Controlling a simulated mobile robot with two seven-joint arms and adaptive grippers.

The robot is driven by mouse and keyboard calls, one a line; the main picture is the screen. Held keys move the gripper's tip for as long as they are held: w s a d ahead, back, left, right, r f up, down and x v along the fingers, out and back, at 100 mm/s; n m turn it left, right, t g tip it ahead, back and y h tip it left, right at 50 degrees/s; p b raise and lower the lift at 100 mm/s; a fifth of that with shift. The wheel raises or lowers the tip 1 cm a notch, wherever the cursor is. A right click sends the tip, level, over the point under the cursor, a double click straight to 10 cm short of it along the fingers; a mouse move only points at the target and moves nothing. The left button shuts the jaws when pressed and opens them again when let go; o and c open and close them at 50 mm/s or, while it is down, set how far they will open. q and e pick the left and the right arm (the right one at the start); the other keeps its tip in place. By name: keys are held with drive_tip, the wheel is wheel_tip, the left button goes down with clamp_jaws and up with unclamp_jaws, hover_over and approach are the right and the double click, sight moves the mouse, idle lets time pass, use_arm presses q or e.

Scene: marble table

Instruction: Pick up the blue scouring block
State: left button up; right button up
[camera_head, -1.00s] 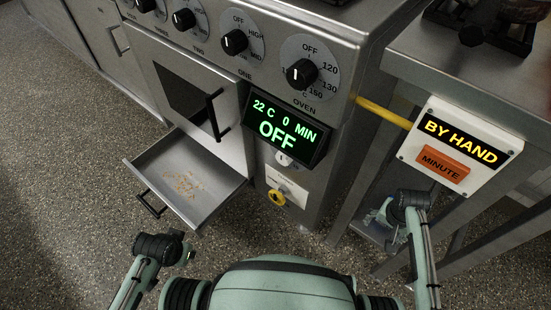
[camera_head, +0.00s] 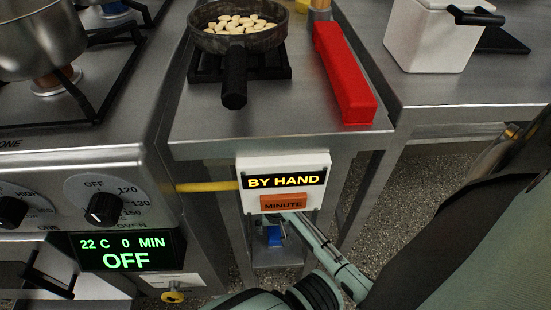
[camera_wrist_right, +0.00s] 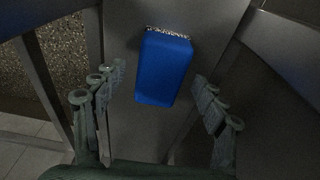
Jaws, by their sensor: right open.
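The blue scouring block (camera_wrist_right: 164,68) lies on a grey metal surface in the right wrist view, with a speckled grey layer along its far edge. A small part of the blue block (camera_head: 274,236) shows in the head view, low under the BY HAND panel. My right gripper (camera_wrist_right: 159,77) is open, with one finger left of the block and the other to its right. The fingers look apart from the block. In the head view my right gripper (camera_head: 287,222) is mostly hidden just below the panel. My left gripper is out of view.
The white BY HAND panel (camera_head: 282,183) hangs on the table front above my right gripper. Metal legs frame the space beneath. The oven display (camera_head: 127,250) is at the left.

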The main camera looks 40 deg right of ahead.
sight(276, 228)
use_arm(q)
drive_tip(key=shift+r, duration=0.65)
use_arm(e)
drive_tip(key=shift+w+d+f, duration=0.1)
drive_tip(key=shift+w+f, duration=0.05)
drive_tip(key=shift+f, duration=0.7)
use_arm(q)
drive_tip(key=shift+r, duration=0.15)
use_arm(e)
drive_tip(key=shift+f, duration=0.25)
drive_tip(key=c, duration=1.4)
